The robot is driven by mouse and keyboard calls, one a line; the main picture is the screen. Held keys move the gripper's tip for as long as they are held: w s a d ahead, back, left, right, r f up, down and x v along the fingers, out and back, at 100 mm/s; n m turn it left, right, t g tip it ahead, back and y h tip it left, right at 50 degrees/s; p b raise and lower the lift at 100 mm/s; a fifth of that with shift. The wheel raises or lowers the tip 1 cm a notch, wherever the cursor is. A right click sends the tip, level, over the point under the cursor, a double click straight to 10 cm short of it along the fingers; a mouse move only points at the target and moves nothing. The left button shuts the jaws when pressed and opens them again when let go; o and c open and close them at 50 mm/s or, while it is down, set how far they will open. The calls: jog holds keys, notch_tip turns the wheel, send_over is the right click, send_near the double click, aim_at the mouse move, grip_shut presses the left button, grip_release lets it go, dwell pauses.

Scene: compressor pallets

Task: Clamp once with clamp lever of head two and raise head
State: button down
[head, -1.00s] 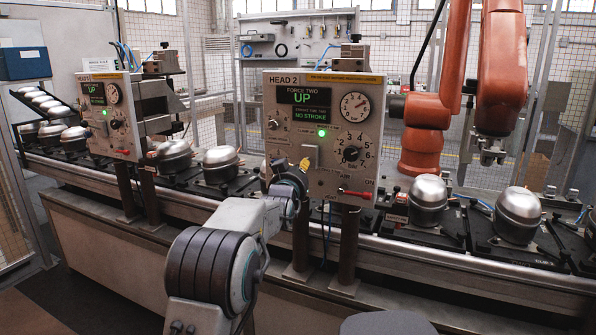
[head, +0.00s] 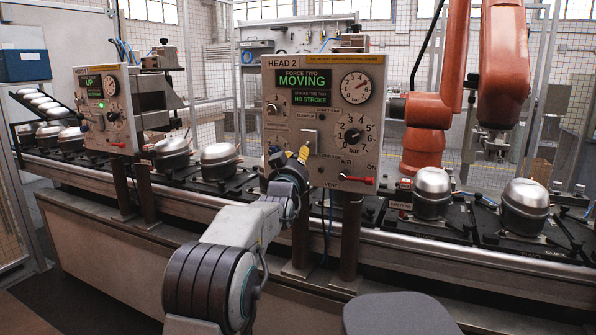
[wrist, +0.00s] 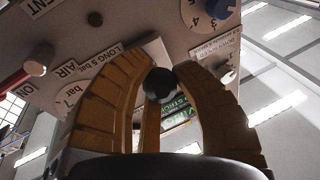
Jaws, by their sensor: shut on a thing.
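The head two panel (head: 335,118) stands at the middle of the head view, and its display (head: 303,88) reads FORCE TWO MOVING and NO STROKE. My gripper (head: 302,154) is at the lower left part of this panel, its yellow fingers up against the panel face. The lever's shaft is mostly hidden by the fingers and the knob.
The head one panel (head: 106,112) stands to the left and its display reads UP. Silver compressors (head: 433,186) sit on black pallets along the conveyor. A red-handled valve (head: 357,180) is close to the right of my gripper. An orange robot arm (head: 423,112) stands behind the line.

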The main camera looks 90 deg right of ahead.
jog(key=shift+d+f+h+b, duration=0.1)
jog(key=shift+f+h+b, duration=0.35)
jog(key=shift+b, duration=1.65)
jog(key=shift+r+b, duration=0.1)
jog(key=shift+b, duration=0.6)
jog(key=c, duration=0.9)
grip_release()
jog(key=shift+f+v, duration=0.1)
jog(key=shift+v, duration=2.85)
jog(key=shift+f+v, duration=0.15)
jog(key=shift+v, duration=2.85)
jog(key=shift+w, duration=0.1)
